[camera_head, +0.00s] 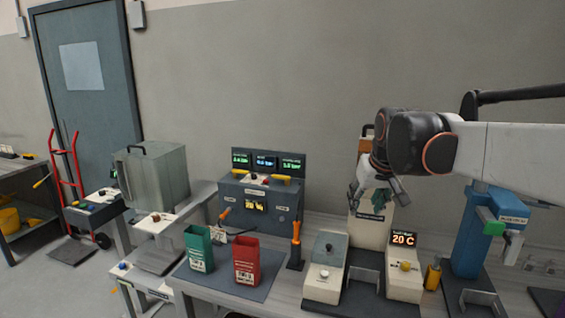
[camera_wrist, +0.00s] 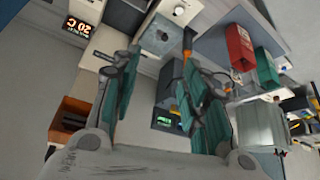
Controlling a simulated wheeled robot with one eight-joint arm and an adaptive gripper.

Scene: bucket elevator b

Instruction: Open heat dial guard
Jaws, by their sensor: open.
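A grey plate with a small dark knob (camera_head: 328,246) lies on the sloped top of a beige box, left of a display reading 20 C (camera_head: 403,239). It looks like the heat dial guard and appears closed, but no dial shows beneath it. In the wrist view the grey plate (camera_wrist: 159,36) is beyond the fingertips, and the display (camera_wrist: 78,26) is upper left. My gripper (camera_head: 373,196) is open and empty, above and right of the plate, clear of it. In the wrist view its teal-padded fingers (camera_wrist: 160,62) stand wide apart.
A white knob (camera_head: 324,273) sits on the box front, and a yellow button (camera_head: 405,266) is below the display. An orange-handled lever (camera_head: 296,240) stands left of the plate. Red (camera_head: 245,262) and green (camera_head: 199,248) bins are farther left. A blue machine (camera_head: 478,235) stands right.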

